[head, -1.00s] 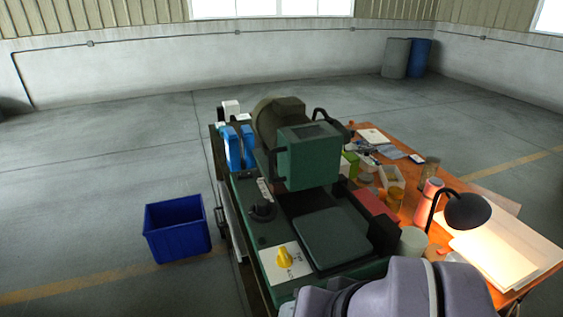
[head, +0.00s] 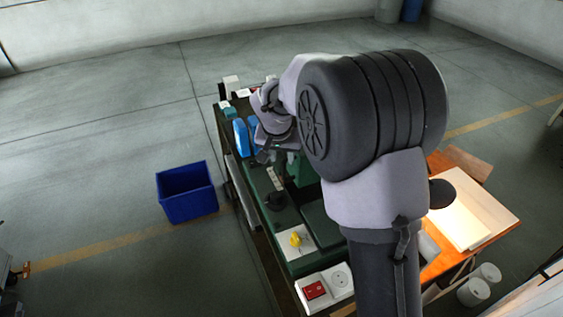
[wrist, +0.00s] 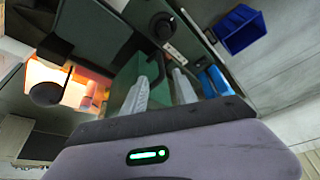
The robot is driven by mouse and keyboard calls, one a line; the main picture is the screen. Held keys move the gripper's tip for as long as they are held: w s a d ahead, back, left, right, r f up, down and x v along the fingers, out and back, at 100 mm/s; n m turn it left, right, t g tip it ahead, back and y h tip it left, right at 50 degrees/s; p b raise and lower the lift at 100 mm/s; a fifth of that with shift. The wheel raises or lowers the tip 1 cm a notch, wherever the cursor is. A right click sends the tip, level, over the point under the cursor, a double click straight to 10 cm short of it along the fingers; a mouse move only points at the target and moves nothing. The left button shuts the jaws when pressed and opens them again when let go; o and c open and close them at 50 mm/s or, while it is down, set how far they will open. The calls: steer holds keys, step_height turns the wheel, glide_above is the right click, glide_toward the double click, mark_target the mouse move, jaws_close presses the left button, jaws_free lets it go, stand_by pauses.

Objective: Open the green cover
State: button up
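The green box-shaped cover on the machine head shows in the wrist view (wrist: 124,82), just beyond my fingers. A black curved handle (wrist: 156,68) shows beside it, in line with the gap between the fingers; I cannot tell whether they touch. In the head view only a sliver of the green cover (head: 300,172) shows; my arm hides the rest. My gripper (wrist: 160,82) has its two pale fingers apart, with nothing clearly held. In the head view the gripper (head: 275,150) is at the far part of the machine, partly hidden by my arm.
A blue crate (head: 187,191) stands on the floor at the left. A yellow knob (head: 296,239) and a red switch (head: 314,290) sit at the machine's near end. Blue bottles (head: 241,137) stand near the gripper. The orange table (head: 440,262) with a lamp (head: 441,194) is at the right.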

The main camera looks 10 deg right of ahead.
mark_target(283, 167)
steer(key=x, duration=1.1)
steer(key=shift+r, duration=0.1)
jaws_close()
steer(key=shift+r, duration=0.1)
stand_by(0.8)
